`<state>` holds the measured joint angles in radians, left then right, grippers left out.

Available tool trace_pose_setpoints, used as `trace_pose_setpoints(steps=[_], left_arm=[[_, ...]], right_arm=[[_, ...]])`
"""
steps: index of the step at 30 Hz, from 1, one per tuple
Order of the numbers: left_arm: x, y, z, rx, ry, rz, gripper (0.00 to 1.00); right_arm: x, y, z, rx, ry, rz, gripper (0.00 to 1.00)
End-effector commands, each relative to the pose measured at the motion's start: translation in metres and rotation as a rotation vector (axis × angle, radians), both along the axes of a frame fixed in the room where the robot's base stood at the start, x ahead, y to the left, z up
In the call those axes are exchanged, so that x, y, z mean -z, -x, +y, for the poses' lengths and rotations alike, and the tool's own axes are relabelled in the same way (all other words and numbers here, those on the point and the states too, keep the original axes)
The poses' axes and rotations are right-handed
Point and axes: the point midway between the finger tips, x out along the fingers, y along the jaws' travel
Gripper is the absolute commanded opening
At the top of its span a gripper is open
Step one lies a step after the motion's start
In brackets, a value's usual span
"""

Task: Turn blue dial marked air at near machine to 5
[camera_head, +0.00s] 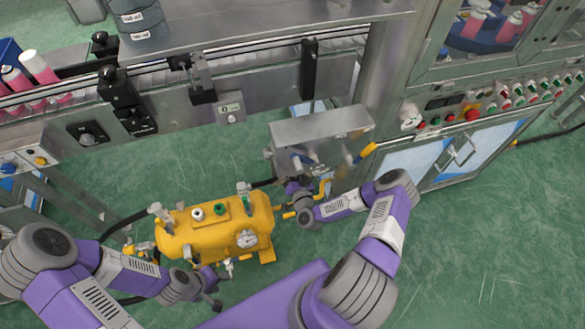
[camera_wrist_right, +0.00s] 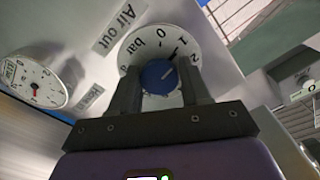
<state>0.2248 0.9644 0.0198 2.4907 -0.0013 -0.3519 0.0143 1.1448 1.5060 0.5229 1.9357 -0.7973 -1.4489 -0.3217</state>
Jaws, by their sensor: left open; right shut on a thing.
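In the right wrist view a blue dial (camera_wrist_right: 157,77) sits on a white round scale (camera_wrist_right: 147,44) marked "bar", with 0, 1 and 2 readable. My right gripper (camera_wrist_right: 160,88) is shut on the dial, one finger on each side. In the head view my right arm reaches the grey box (camera_head: 320,128), and the dial cannot be made out there. My left gripper (camera_head: 214,300) is open and empty below the yellow tank.
A label "Air out" (camera_wrist_right: 120,25) and a pressure gauge (camera_wrist_right: 33,82) are beside the dial. The yellow tank (camera_head: 205,240) with valves and a gauge stands on the green floor. A conveyor machine (camera_head: 265,75) is behind, and a control cabinet (camera_head: 465,150) is at the right.

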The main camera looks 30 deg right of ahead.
Motion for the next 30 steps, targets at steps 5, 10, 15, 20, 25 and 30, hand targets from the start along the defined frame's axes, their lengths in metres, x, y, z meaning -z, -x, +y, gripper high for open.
trace_pose_setpoints(steps=[5,10,15,20,25,30], left_arm=[[0.005,0.0,0.0,0.0,0.0,0.0,0.43],[0.009,0.0,0.0,0.0,0.0,0.0,0.43],[0.013,0.0,0.0,0.0,0.0,0.0,0.43],[0.017,0.0,0.0,0.0,0.0,0.0,0.43],[0.021,0.0,0.0,0.0,0.0,0.0,0.43],[0.023,0.0,0.0,0.0,0.0,0.0,0.43]], right_arm=[[0.002,0.001,-0.004,0.01,-0.16,-0.036,0.16],[0.002,0.001,-0.003,0.011,-0.317,-0.075,0.16],[0.002,0.001,-0.003,0.011,-0.474,-0.111,0.16],[0.002,0.001,-0.003,0.011,-0.623,-0.147,0.13],[0.0,0.001,-0.002,0.011,-0.78,-0.186,0.13],[0.0,0.001,-0.002,0.01,-0.938,-0.224,0.13]])
